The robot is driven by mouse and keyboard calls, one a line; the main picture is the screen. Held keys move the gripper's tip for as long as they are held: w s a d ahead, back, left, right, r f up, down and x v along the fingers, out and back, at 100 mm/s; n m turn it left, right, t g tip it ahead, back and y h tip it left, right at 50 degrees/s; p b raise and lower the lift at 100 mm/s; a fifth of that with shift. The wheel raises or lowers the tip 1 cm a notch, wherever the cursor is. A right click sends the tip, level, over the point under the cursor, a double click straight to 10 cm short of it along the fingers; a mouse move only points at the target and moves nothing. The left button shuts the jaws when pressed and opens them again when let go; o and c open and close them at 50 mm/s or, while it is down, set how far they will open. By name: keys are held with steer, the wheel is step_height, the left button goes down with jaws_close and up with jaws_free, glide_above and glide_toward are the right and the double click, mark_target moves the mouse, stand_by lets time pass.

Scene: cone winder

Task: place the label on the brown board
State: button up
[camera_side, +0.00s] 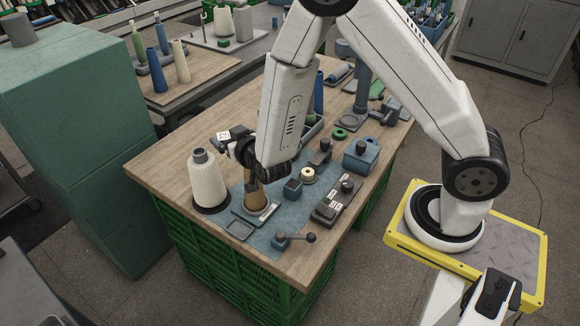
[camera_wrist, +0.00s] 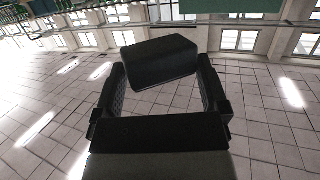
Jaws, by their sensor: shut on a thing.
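My gripper (camera_side: 237,146) points to the left above the worktable, between the white yarn cone and my wrist. A small dark piece with a white, marked label face (camera_side: 223,135) is at its fingertips. In the wrist view, my gripper (camera_wrist: 161,85) has a plain black block (camera_wrist: 155,59) between its two fingers, slightly tilted; its printed face does not show there. A brown upright piece (camera_side: 254,198) stands on a blue-grey base below my wrist, its top partly hidden. It may be the brown board; I cannot tell its exact shape. The label is apart from it.
A white yarn cone (camera_side: 206,181) stands close left of the brown piece. A blue mat (camera_side: 262,240) holds a crank handle (camera_side: 309,237), a dark switch box (camera_side: 333,203) and a small blue block (camera_side: 293,188). The table's left corner (camera_side: 158,163) is bare wood.

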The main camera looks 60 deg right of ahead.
steer(key=shift+w+d+r+n+y, duration=0.15)
steer(key=shift+d+r+n+y, duration=0.25)
steer(key=shift+n+y, duration=0.25)
steer(key=shift+w+d+r+n+y, duration=0.1)
steer(key=shift+d+r+n+y, duration=0.35)
steer(key=shift+y, duration=0.4)
steer(key=shift+s+d+r+n+t+y, duration=0.1)
steer(key=shift+d+r+n+t+y, duration=0.1)
steer(key=shift+n+y, duration=0.3)
steer(key=shift+s+d+r+n+t+y, duration=0.1)
steer(key=shift+r+n+t+y, duration=0.15)
steer(key=shift+y, duration=0.35)
